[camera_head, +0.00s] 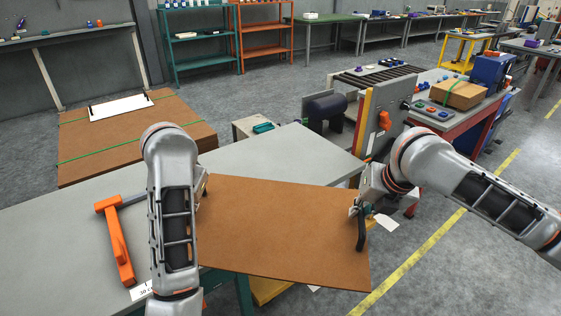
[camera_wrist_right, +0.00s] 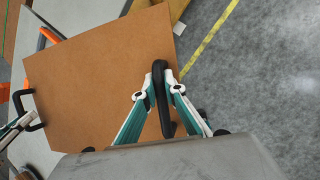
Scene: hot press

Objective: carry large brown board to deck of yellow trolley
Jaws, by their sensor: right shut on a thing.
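The large brown board (camera_head: 285,230) is held roughly flat across the right front part of the grey table, its right end out past the table edge. My right gripper (camera_head: 360,210) is shut on a black handle at the board's right end; this grip also shows in the right wrist view (camera_wrist_right: 160,90). My left gripper (camera_wrist_right: 22,125) is at the black handle on the board's other end; whether its fingers are closed is unclear, and my left arm hides it in the head view. A yellow surface (camera_head: 268,290), perhaps the trolley, shows partly below the board.
An orange-handled tool (camera_head: 120,240) lies on the grey table (camera_head: 265,155) at left. A press (camera_head: 378,120) stands beyond the right gripper. A stack of brown boards (camera_head: 185,125) is at back left. Open floor with a yellow line (camera_head: 415,258) lies at right.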

